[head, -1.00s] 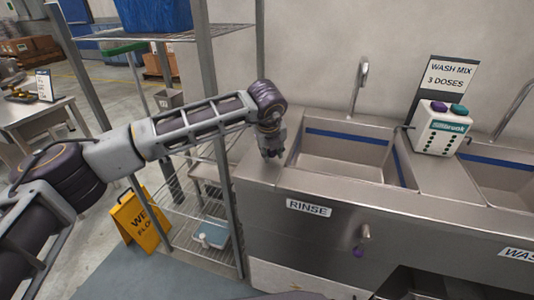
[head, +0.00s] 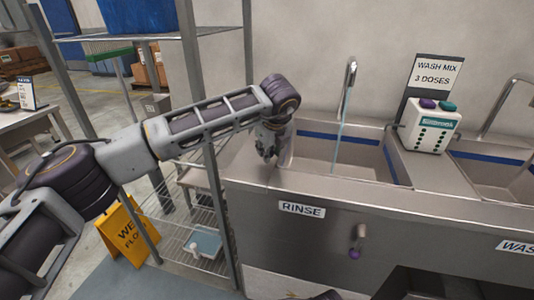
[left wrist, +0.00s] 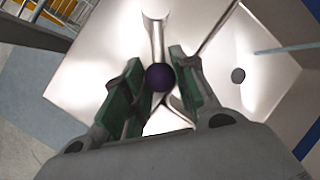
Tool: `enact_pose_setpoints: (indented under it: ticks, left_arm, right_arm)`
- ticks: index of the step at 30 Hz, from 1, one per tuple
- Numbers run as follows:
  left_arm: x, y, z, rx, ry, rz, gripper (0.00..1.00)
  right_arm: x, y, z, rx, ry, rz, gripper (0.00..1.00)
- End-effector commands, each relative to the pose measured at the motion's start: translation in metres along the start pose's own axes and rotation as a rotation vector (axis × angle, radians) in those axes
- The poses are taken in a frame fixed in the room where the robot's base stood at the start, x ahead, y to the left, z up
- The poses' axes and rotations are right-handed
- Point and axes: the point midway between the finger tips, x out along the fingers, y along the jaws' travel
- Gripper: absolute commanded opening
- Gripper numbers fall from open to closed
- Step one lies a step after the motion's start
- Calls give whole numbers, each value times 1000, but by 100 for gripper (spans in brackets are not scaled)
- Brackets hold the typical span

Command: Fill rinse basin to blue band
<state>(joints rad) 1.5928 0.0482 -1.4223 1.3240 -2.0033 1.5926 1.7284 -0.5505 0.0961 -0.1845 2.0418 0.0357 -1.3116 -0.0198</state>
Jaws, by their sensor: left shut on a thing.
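The rinse basin (head: 312,168) is a steel sink with a blue band (head: 310,135) around its upper inner wall. Its tap (head: 351,75) runs, with a thin stream of water (head: 341,125) falling into the basin. The water level is too unclear to tell. My left gripper (head: 268,157) is low at the basin's left side. In the left wrist view its green-padded fingers (left wrist: 155,88) are closed about a purple ball knob (left wrist: 160,77) on a metal stem; the knob is hidden in the head view. A drain hole (left wrist: 238,75) shows beside it. My right gripper is out of view.
A RINSE label (head: 302,209) and a purple-tipped lever (head: 355,253) are on the front panel. A dispenser (head: 432,127) stands between the rinse basin and the wash basin (head: 500,180). A wire rack (head: 218,130) and yellow floor sign (head: 129,230) stand left.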

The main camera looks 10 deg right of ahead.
Motion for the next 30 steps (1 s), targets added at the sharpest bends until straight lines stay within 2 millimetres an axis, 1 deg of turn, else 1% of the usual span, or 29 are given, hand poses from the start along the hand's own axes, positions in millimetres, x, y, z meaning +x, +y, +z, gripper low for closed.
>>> enact_pose_setpoints:
  ticks: [9, 17, 26, 27, 30]
  left_arm:
    - [0, -8, -1, -85, -20, 32, 0]
    - [0, -10, -1, -113, -26, 44, 0]
    - [0, -10, -1, -114, -26, 44, 0]
    - [0, -10, -1, -114, -26, 44, 32]
    - [0, -10, -1, -114, -25, 44, 44]
  right_arm:
    - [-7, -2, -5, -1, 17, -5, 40]
    - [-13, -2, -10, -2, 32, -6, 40]
    - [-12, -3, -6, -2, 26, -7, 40]
    - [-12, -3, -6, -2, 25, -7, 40]
    - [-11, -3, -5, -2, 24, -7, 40]
